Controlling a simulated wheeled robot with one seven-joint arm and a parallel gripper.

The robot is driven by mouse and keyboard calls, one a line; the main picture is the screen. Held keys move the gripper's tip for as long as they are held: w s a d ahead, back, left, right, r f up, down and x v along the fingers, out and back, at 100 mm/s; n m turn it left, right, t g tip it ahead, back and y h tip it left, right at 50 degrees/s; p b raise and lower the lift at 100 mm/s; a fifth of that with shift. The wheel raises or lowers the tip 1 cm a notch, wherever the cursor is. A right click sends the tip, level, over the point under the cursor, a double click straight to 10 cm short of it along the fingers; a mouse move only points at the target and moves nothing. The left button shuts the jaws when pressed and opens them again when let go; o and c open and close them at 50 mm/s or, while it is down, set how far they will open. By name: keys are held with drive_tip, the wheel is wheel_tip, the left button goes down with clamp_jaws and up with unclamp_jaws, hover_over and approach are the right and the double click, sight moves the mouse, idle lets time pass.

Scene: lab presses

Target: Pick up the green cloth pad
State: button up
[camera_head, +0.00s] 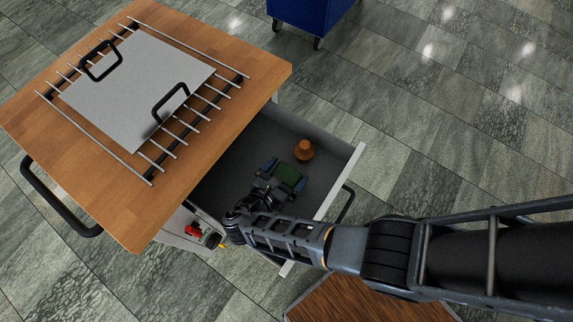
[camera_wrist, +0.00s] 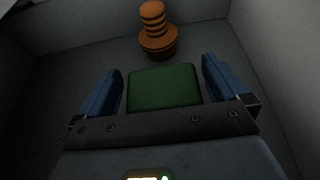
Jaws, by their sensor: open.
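The green cloth pad (camera_wrist: 164,87) lies in the open drawer (camera_head: 336,196) of a wooden-topped cabinet. In the wrist view it sits between the two blue fingers of my gripper (camera_wrist: 162,88), with a gap on each side. The gripper's dark crossbar covers its near edge. The jaws are open and hold nothing. I cannot tell how high the fingertips are above the drawer floor.
An orange-brown ridged knob-shaped object (camera_wrist: 156,32) stands just beyond the pad in the drawer; it also shows in the head view (camera_head: 304,150). The drawer walls surround my gripper. A grey plate with black handles (camera_head: 136,90) lies on a rack on the cabinet top (camera_head: 262,72).

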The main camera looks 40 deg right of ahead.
drive_tip(key=shift+c, duration=0.2)
drive_tip(key=c, duration=0.7)
drive_tip(key=shift+c, duration=0.3)
drive_tip(key=shift+r, duration=0.2)
